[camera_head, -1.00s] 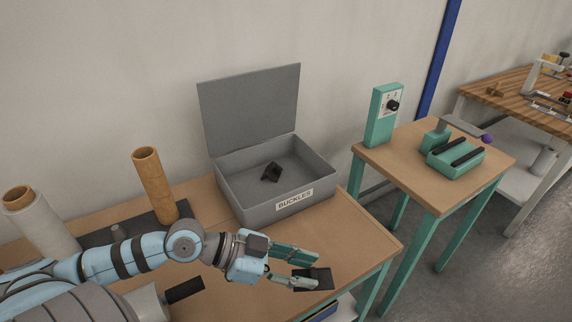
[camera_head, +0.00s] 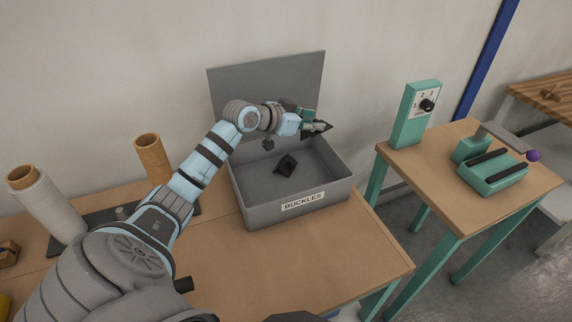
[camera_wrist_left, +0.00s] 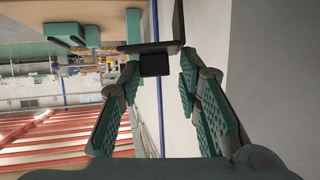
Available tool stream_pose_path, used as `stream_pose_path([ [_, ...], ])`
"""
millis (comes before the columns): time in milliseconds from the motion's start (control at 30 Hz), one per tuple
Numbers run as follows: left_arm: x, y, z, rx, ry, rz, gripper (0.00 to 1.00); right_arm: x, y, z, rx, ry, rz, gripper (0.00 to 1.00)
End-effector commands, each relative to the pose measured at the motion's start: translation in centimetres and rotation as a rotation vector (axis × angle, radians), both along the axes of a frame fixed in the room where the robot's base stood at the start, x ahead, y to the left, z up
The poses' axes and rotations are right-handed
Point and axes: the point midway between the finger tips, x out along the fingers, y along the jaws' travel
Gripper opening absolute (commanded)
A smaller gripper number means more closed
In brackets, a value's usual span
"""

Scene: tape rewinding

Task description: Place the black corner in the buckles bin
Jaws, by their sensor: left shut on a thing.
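The grey buckles bin (camera_head: 262,214) stands on the wooden table with its lid up and a BUCKLES label on its front. My left gripper (camera_head: 309,121) is above the bin's back right part, in front of the raised lid. It is shut on a black corner (camera_head: 319,128). The left wrist view shows the black corner (camera_wrist_left: 154,64) between the two green fingers (camera_wrist_left: 158,72), seen partly edge-on. A second black corner (camera_head: 286,166) lies inside the bin on its floor. My right gripper is not in view.
A brown roll (camera_head: 153,158) and a white roll (camera_head: 46,203) stand left of the bin. The table (camera_head: 300,262) is clear in front of the bin. A separate small table at right carries a green control box (camera_head: 415,115) and a green device (camera_head: 492,172).

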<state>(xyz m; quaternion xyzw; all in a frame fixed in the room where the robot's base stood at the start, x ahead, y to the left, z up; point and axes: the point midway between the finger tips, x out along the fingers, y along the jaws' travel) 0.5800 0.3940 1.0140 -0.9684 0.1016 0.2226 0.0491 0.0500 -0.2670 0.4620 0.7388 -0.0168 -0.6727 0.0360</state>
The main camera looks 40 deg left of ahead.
Motion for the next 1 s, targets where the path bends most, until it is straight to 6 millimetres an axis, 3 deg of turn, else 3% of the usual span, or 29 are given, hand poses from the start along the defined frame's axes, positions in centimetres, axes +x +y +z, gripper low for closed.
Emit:
stream_pose_path([
  [100,2.0,1.7,1.5,0.006,-0.002,0.078,0.05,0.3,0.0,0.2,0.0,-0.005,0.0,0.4],
  [167,2.5,2.2,1.3,0.009,0.0,0.099,0.05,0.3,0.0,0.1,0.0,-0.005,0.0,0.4],
  [267,2.6,2.3,-0.9,0.01,0.005,0.107,0.05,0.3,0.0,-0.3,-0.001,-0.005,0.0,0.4],
  [500,2.5,2.2,-10.3,0.01,0.004,0.104,0.05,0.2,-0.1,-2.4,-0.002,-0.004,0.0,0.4],
  [600,2.5,2.2,-12.9,0.011,0.001,0.103,0.05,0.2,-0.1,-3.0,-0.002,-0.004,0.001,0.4],
  [900,2.5,2.2,-18.0,0.012,-0.001,0.103,0.05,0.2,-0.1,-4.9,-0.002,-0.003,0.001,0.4],
  [1000,2.5,2.2,-18.4,0.014,-0.002,0.103,0.05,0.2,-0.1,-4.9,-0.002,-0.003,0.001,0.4],
])
